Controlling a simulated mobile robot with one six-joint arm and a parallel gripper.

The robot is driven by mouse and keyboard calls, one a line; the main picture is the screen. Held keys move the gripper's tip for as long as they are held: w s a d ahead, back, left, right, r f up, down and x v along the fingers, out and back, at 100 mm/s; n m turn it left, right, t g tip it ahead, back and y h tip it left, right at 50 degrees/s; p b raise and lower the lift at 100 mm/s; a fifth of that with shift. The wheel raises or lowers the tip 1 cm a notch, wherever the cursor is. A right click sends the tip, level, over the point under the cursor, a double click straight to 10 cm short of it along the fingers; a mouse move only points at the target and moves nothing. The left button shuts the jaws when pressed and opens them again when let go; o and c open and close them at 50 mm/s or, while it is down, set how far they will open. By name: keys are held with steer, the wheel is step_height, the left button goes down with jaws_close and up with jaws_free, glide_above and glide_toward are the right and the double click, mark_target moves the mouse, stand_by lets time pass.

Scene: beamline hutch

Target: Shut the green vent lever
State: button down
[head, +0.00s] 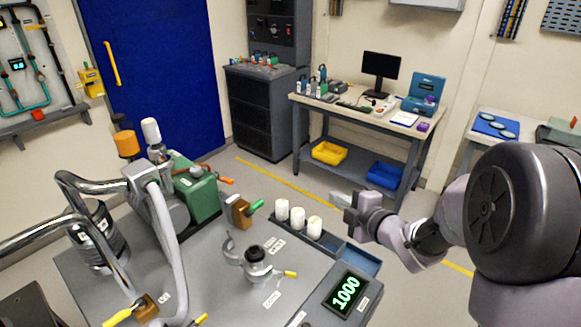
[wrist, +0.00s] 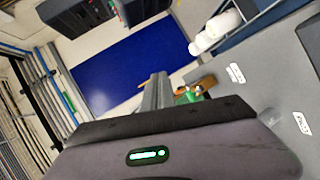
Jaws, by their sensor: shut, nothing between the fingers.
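The green vent lever (head: 257,206) sticks out to the right and slightly up from a brass valve block (head: 239,211) on the grey bench top. In the wrist view the lever's green handle (wrist: 187,97) shows just right of my fingers, partly hidden, with the brass block (wrist: 207,83) beside it. My gripper (head: 349,215) is shut and empty. In the head view it is to the right of the lever, clearly apart from it, beyond the white cylinders. In the wrist view my fingers (wrist: 155,90) are together.
Three white cylinders (head: 299,218) stand in a dark tray between lever and gripper. A green pump (head: 195,190) is left of the valve. A clamp fitting (head: 256,262) sits in front. Steel pipes (head: 165,220) rise at left.

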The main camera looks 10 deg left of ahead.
steer(key=s+a+f+n+g+y, duration=0.3)
steer(key=s+a+f+n+y, duration=0.2)
steer(key=a+f+n, duration=0.1)
steer(key=shift+a+n+g+y, duration=0.3)
steer(key=shift+a+n+y, duration=0.15)
steer(key=shift+n, duration=0.35)
steer(key=shift+f, duration=0.1)
steer(key=b, duration=0.4)
glide_toward(259, 207)
steer(key=x, duration=0.7)
steer(key=shift+p, duration=0.3)
